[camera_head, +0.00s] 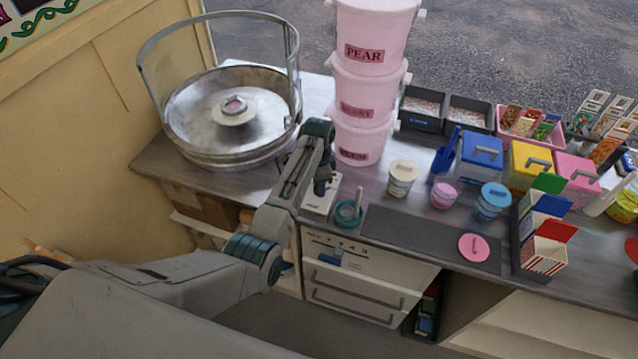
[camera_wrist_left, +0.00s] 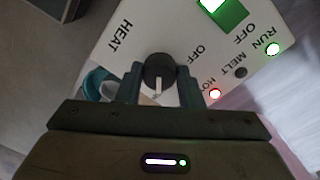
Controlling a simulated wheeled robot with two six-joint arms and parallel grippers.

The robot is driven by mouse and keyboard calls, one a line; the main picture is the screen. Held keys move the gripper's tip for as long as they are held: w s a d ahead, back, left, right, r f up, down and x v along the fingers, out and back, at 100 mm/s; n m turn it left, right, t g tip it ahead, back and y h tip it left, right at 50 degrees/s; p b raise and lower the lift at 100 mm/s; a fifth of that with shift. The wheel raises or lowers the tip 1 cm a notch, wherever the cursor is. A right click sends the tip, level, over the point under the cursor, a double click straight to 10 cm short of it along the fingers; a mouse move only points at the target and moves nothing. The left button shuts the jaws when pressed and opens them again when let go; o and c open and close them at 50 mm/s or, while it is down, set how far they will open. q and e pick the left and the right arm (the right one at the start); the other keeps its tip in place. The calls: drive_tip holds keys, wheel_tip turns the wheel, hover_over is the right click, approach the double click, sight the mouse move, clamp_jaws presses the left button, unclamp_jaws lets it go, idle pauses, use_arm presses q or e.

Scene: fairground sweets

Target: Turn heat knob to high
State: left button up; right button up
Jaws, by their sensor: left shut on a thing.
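The heat knob (camera_wrist_left: 160,68) is a dark round knob with a white pointer mark, on a white control panel (camera_wrist_left: 110,58) marked HEAT, OFF, MELT and RUN. The pointer mark is toward the bottom of the left wrist view. My left gripper (camera_wrist_left: 159,88) is shut on the knob, one finger on each side. In the head view my left gripper (camera_head: 322,184) reaches down onto the small white control box (camera_head: 316,207) on the counter; the knob is hidden there. My right gripper is not in view.
A metal floss bowl (camera_head: 235,145) stands left of the box. Stacked pink tubs (camera_head: 362,90) stand close behind it. A teal ring-shaped item (camera_head: 348,214) lies just right of it. A grey mat (camera_head: 420,235) lies farther right. A green switch (camera_wrist_left: 226,14) and a red light (camera_wrist_left: 214,93) are on the panel.

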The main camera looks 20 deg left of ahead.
use_arm(q)
drive_tip(key=shift+w+r+m, duration=0.1)
drive_tip(key=shift+m, duration=0.8)
drive_tip(key=o, duration=1)
drive_tip(key=shift+c, duration=0.2)
drive_tip(key=shift+r, duration=0.45)
wheel_tip(320, 180, up, 10)
drive_tip(key=b, duration=0.2)
drive_tip(key=shift+w+b, duration=0.2)
drive_tip(key=shift+b, duration=0.2)
drive_tip(key=shift+f, duration=0.1)
